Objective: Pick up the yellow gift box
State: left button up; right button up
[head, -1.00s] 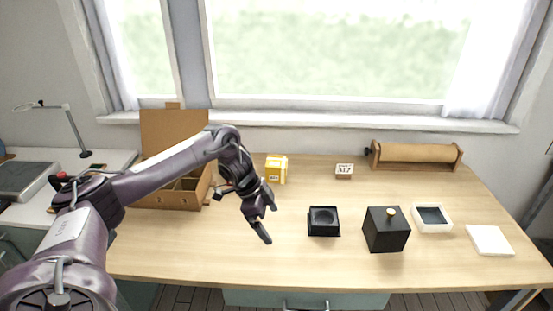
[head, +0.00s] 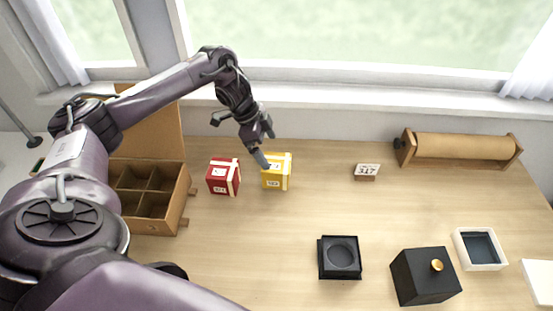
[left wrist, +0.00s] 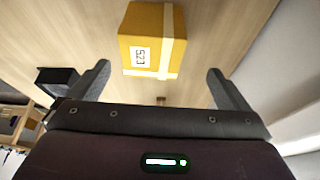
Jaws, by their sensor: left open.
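The yellow gift box (head: 277,172) has pale ribbon bands and a white number label, and stands on the wooden table near the window side. My left gripper (head: 266,148) is open, with its fingertips just at the left and back of the box in the head view. In the left wrist view the yellow box (left wrist: 152,42) lies ahead, between the lines of the two open fingers (left wrist: 158,80), with nothing held. How far the fingertips are from the box is hard to tell. My right gripper is not in view.
A red gift box (head: 223,177) stands just left of the yellow one. A compartmented cardboard box (head: 150,228) is farther left. A 317 sign (head: 366,172), black tray (head: 340,258), black box (head: 425,277) and paper roll (head: 460,147) stand right. The table's middle is clear.

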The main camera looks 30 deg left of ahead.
aim_at(276, 162)
pick_arm(q)
jog(key=shift+s+d+f, duration=0.1)
jog(key=shift+d+f, duration=0.4)
jog(key=shift+f, duration=0.3)
jog(key=p+x, duration=0.1)
jog(key=x, duration=0.1)
jog(key=p+x, duration=0.1)
jog(key=x, duration=0.1)
jog(key=shift+s+d+f, duration=0.15)
jog(key=shift+d+f, duration=0.1)
jog(key=shift+d, duration=0.05)
jog(key=shift+f, duration=0.3)
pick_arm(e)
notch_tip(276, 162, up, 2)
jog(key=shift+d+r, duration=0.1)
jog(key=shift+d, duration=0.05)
pick_arm(q)
jog(key=shift+c, duration=0.2)
jog(key=c, duration=1.2)
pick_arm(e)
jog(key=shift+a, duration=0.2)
pick_arm(q)
jog(key=shift+r, duration=0.1)
